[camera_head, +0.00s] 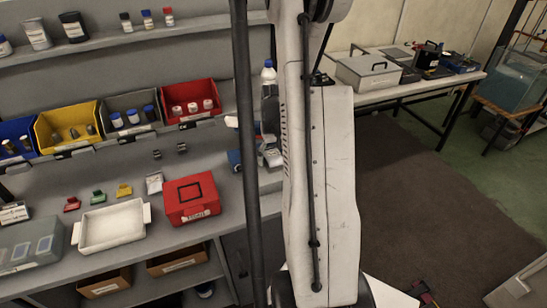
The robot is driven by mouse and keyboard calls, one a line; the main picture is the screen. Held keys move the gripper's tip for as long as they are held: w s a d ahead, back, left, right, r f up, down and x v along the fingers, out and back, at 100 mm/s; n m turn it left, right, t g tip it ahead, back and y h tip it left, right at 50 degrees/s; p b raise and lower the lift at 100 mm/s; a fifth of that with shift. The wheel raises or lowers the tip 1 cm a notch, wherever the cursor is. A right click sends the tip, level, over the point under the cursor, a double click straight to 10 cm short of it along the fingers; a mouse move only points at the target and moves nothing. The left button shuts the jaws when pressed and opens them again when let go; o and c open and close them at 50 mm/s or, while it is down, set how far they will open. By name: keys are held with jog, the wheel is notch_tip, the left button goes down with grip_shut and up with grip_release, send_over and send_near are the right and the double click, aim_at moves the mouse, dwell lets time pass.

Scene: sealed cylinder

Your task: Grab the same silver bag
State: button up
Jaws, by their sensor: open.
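A silver-grey pouch (37,34) stands upright on the upper shelf at the far left, with a black pouch (74,27) to its right. A small pale, flat item (155,183) lies on the bench just left of the red box; it is too small to tell whether it is a bag. My white arm fills the middle of the view. I cannot make out my gripper, so its place relative to the pouch does not show.
A white tray (111,226) and a red box (191,200) stand in front. A bottle (268,74) is close to my arm. A side table (405,80) holds cases at right. The floor between is mostly open.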

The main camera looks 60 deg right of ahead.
jog(key=c, duration=1.4)
jog(key=shift+o, duration=0.2)
jog(key=shift+r, duration=0.1)
